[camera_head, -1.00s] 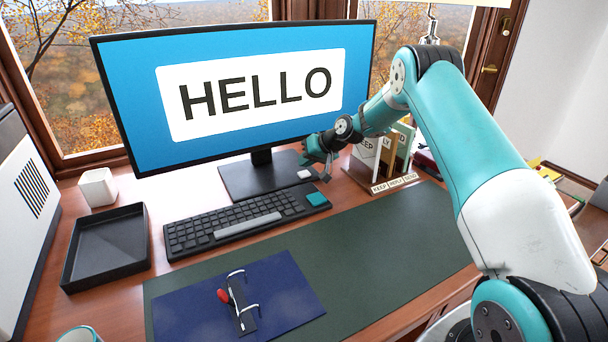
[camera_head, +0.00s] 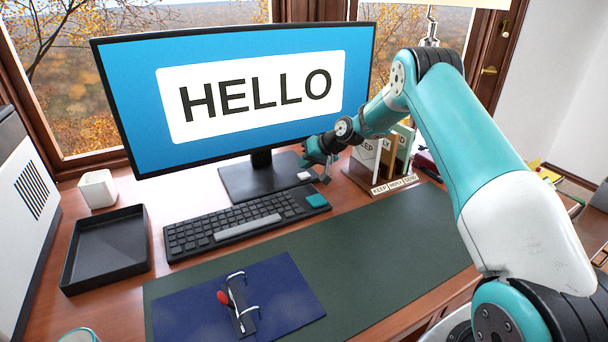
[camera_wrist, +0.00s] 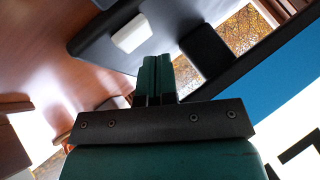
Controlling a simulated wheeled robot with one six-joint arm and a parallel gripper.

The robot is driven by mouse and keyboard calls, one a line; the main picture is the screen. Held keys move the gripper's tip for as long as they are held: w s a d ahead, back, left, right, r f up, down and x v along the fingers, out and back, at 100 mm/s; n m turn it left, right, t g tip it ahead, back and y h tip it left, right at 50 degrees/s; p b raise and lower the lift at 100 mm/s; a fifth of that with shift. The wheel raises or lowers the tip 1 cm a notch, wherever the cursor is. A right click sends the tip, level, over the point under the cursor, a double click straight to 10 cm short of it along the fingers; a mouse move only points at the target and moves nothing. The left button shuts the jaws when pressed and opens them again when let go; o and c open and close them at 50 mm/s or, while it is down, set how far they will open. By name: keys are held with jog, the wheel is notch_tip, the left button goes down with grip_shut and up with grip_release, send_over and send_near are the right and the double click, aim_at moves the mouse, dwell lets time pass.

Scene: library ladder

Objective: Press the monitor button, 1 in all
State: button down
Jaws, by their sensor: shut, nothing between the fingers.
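The monitor (camera_head: 240,92) stands at the back of the desk with HELLO on its blue screen. A small white button (camera_head: 304,176) sits on the right part of its dark stand base (camera_head: 245,187). The white button also shows in the wrist view (camera_wrist: 131,33), on the dark base. My gripper (camera_head: 305,161) is shut and empty, close behind and above the button in the head view. In the wrist view its teal fingers (camera_wrist: 157,58) are together, their tips just below and right of the button in the picture. I cannot tell whether they touch it.
A keyboard (camera_head: 240,224) lies in front of the stand. A letter rack (camera_head: 385,186) stands close to the right of my gripper. A black tray (camera_head: 106,240) and white cup (camera_head: 98,188) are at left. A blue folder (camera_head: 285,295) lies on the green mat (camera_head: 400,240).

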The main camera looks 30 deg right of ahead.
aim_at(305, 174)
dwell(0.8)
jog(key=shift+f+b, duration=0.3)
jog(key=shift+f, duration=0.15)
jog(key=shift+f+b, duration=0.3)
jog(key=shift+f, duration=0.2)
dwell(0.4)
jog(key=shift+r, duration=0.15)
jog(key=shift+r+p, duration=0.5)
jog(key=shift+r, duration=0.25)
jog(key=shift+r+p, duration=1.55)
jog(key=shift+r, duration=0.95)
jog(key=shift+a+r, duration=0.1)
